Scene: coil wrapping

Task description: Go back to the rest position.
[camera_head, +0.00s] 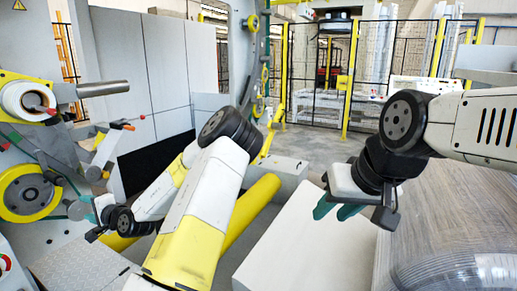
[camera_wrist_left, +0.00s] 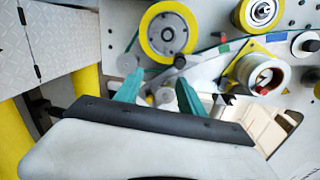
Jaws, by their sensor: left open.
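My left gripper (camera_head: 97,213) is at the lower left in the head view, beside the wrapping machine (camera_head: 40,150), small and partly hidden by its own wrist. In the left wrist view my left gripper (camera_wrist_left: 157,92) shows two teal fingers spread apart with nothing between them.
A coil wrapped in clear film (camera_head: 455,265) lies at the lower right. A yellow roller (camera_head: 250,212) runs beside my left arm. A metal rod (camera_head: 103,89) sticks out from the machine. Open floor (camera_head: 320,145) and a fence with yellow posts (camera_head: 350,75) lie behind.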

